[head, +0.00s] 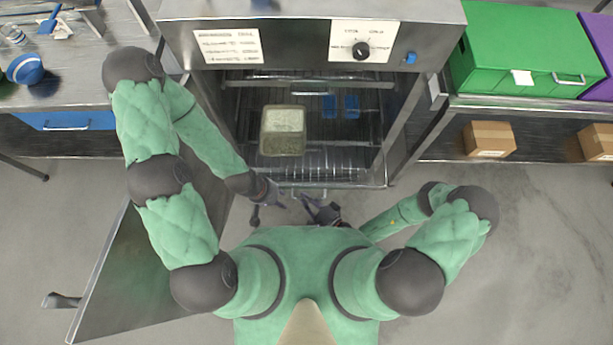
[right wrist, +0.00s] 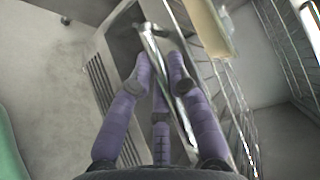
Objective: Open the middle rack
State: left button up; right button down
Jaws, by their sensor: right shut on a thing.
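The steel oven (head: 310,20) stands open, with its door (head: 140,270) swung out to the lower left. Inside are wire racks (head: 330,165); a rack's front edge sits near the opening. A clear container of pale grains (head: 283,130) rests inside on the left. My right gripper (head: 322,212) is at the front of the opening. In the right wrist view its purple fingers (right wrist: 160,85) are closed around a shiny metal bar (right wrist: 150,48) at the front of a wire rack. My left gripper (head: 268,208) is beside it with its fingers apart, empty. Which rack level is held is hard to tell.
A left counter (head: 90,70) holds a blue round object (head: 25,68). A green box (head: 520,50) and a purple box (head: 603,35) stand at right above cardboard boxes (head: 488,139). Floor at right is clear.

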jog(key=c, duration=1.2)
grip_release()
jog(key=shift+o, duration=0.2)
jog(key=v, duration=1.2)
